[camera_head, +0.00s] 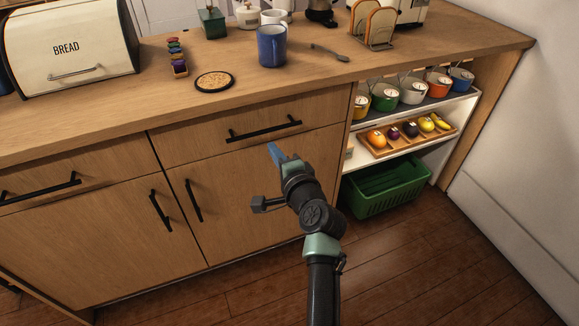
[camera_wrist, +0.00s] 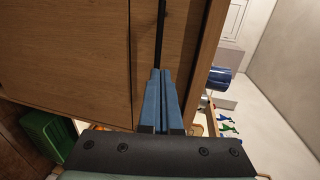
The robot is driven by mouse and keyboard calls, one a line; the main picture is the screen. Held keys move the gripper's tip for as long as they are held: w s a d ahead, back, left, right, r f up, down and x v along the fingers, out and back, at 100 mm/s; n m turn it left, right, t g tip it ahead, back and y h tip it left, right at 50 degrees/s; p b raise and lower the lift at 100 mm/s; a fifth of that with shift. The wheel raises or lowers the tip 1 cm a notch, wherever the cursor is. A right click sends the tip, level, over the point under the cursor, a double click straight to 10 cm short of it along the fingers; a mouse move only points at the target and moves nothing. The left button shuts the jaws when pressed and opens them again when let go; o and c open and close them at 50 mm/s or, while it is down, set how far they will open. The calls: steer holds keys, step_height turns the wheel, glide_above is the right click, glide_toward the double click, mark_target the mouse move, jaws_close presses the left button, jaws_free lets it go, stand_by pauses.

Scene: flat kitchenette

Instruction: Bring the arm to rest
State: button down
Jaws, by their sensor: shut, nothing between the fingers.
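My gripper (camera_head: 273,150) has blue fingers and is in front of the wooden lower cabinet, just below the black handle of the right-hand drawer (camera_head: 225,146). In the wrist view the two fingers (camera_wrist: 161,75) lie side by side, shut, with nothing between them. The black drawer handle (camera_wrist: 160,35) runs up the picture from beyond the fingertips. I cannot tell whether the fingertips touch it. My arm reaches up from the bottom of the head view, partly bent. The drawer looks closed.
The counter (camera_head: 330,72) holds a bread box (camera_head: 70,45), a blue mug (camera_head: 272,47), a round coaster (camera_head: 214,81) and a toast rack (camera_head: 373,25). The floor (camera_head: 440,270) in front is clear.

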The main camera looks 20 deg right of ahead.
steer(key=s+p, duration=0.1)
steer(key=s, duration=0.5)
steer(key=s+a+r+n+t, duration=0.1)
steer(key=a+r+n+t, duration=0.35)
steer(key=r, duration=1.05)
steer(key=a+r+n+t, duration=0.1)
steer(key=a+r+n, duration=0.5)
steer(key=r, duration=1)
steer(key=s+a+r+n+t, duration=0.3)
steer(key=s+r+n, duration=0.1)
steer(key=s+r, duration=0.5)
steer(key=s+a+r+n+t, duration=0.25)
steer(key=s+r, duration=0.45)
steer(key=r, duration=0.4)
step_height(320, 180, up, 20)
steer(key=p, duration=2)
steer(key=shift+s+n+t+h, duration=0.3)
